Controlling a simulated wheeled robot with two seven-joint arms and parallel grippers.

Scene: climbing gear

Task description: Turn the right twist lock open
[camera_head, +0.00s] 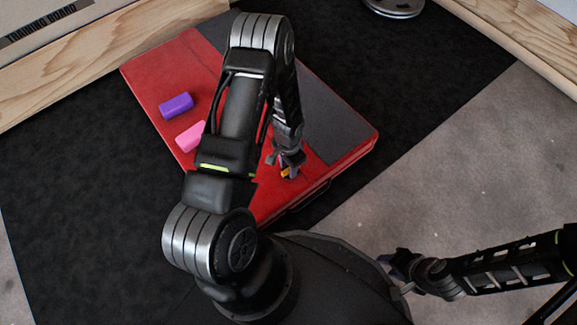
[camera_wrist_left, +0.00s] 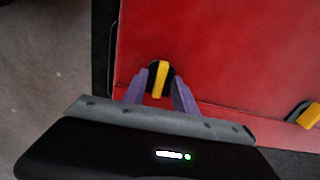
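A twist lock, a black round knob with a yellow bar (camera_wrist_left: 160,80), sits on the red case (camera_wrist_left: 230,50) in the left wrist view. The two purple fingers of my left gripper (camera_wrist_left: 160,90) stand on either side of it, apart, with the yellow bar between them. I see no clear grip on it. In the head view my left gripper (camera_head: 287,167) is low over the case, with a bit of yellow at its tips. A second twist lock (camera_wrist_left: 304,114) shows at the right edge of the wrist view. My right gripper (camera_head: 402,268) is away from the case; its fingers are unclear.
A purple block (camera_head: 176,106) and a pink block (camera_head: 191,136) lie on the case's left part. The case rests on a black mat (camera_head: 75,170). A metal disc (camera_head: 394,6) lies at the top. Wooden boards (camera_head: 95,55) border the mat. My left arm hides the case's middle.

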